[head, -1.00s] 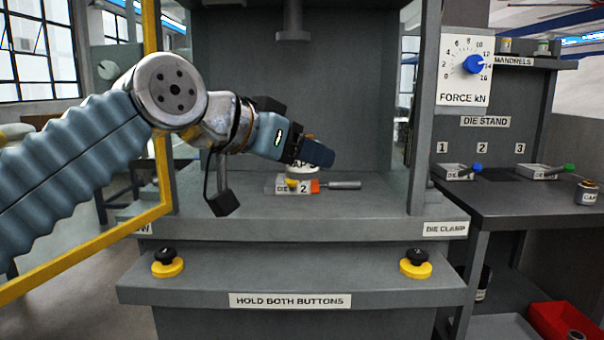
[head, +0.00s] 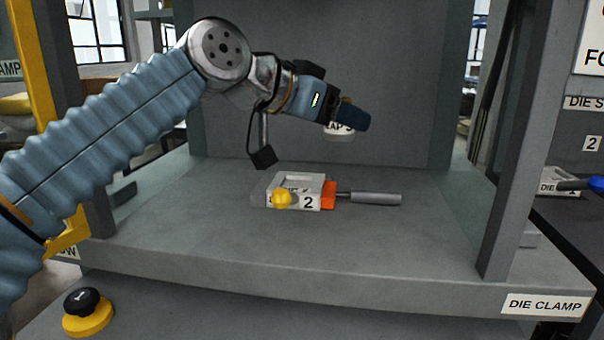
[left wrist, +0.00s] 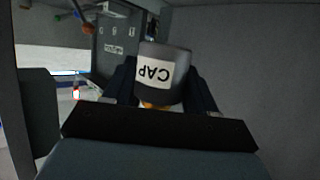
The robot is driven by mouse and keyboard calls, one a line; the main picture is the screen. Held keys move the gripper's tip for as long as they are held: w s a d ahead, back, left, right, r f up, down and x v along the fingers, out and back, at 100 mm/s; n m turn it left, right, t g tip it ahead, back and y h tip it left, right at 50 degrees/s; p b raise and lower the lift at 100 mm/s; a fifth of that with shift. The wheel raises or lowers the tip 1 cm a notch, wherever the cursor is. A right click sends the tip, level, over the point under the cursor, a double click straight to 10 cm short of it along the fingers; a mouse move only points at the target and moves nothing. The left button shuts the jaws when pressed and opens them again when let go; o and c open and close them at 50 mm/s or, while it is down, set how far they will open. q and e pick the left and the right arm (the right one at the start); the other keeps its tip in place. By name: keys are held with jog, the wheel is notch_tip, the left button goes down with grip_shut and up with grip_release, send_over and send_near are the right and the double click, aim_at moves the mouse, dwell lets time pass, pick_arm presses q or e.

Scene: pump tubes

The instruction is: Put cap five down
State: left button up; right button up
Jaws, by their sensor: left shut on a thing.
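My left gripper (head: 347,118) is shut on a cap (head: 340,134) and holds it in the air inside the press bay, above and to the right of die 2. In the left wrist view the grey cap (left wrist: 163,74) sits between the two dark fingers, with a white label reading CAP; any number on it is hidden. Die 2 (head: 305,203) lies on the press bed, with a yellow knob in front and an orange part and grey handle on its right. Its square recess looks empty. My right gripper is not in view.
The grey press bed (head: 400,250) is clear around die 2. Press posts (head: 515,150) stand on both sides. A yellow button with a black top (head: 88,312) is at lower left. The die stand (head: 570,215) with another die is at the right.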

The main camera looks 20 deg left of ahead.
aim_at(298, 186)
pick_arm(q)
jog(key=w+a+f, duration=0.1)
jog(key=a+f, duration=0.1)
jog(key=w+a+f+b, duration=0.1)
jog(key=a+f, duration=0.1)
jog(key=a, duration=0.1)
jog(key=w+a+f, duration=0.2)
jog(key=shift+a+f+b, duration=0.25)
jog(key=shift+b, duration=0.15)
jog(key=f, duration=0.1)
jog(key=a+f+b, duration=0.1)
jog(key=f, duration=0.2)
jog(key=shift+w+a, duration=0.25)
jog(key=shift+w, duration=0.05)
jog(key=shift+d+f, duration=0.1)
jog(key=shift+f, duration=0.3)
jog(key=o, duration=0.8)
jog(key=shift+f+b, duration=0.2)
jog(key=shift+b, duration=0.2)
jog(key=o, duration=0.4)
jog(key=shift+r, duration=0.1)
jog(key=shift+o, duration=0.2)
